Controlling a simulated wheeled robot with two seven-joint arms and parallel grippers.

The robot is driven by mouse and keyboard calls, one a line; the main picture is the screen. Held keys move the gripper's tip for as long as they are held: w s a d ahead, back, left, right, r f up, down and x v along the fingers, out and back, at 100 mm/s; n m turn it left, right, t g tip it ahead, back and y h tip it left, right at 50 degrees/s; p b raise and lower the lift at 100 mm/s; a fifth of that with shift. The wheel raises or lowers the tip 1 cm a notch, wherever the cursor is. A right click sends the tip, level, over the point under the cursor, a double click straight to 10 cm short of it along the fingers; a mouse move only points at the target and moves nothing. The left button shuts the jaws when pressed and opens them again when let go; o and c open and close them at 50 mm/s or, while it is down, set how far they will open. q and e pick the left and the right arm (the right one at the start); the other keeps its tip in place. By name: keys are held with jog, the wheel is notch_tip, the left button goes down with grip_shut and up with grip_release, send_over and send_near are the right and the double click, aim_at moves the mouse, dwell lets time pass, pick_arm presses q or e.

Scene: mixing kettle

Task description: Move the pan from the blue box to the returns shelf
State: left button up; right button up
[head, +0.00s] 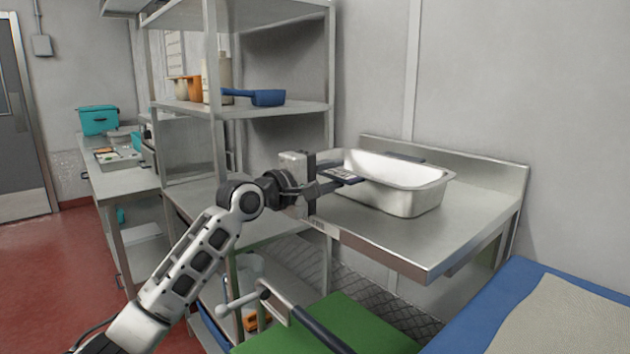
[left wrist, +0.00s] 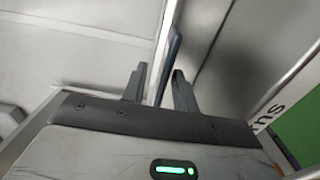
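The pan (head: 405,190), a deep pale metal tub, sits upright on the steel returns shelf (head: 440,248) against the wall. My left gripper (head: 345,178) is at the pan's left end. In the left wrist view its two fingers (left wrist: 160,88) stand apart on either side of a thin bright edge (left wrist: 164,45), likely the pan's rim, with a gap beside it. Part of a label shows on the shelf front in that view (left wrist: 270,115). A blue-edged box (head: 497,300) with a beige surface is at the lower right. My right gripper is out of view.
A metal rack left of the pan holds a blue saucepan (head: 262,97) and several containers. A green surface (head: 330,325) with a metal handle lies below the shelf. A teal box (head: 99,120) stands on a far counter. The shelf's right part is clear.

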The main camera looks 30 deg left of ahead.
pick_arm(q)
jog(key=b+v, duration=0.3)
jog(key=v, duration=0.9)
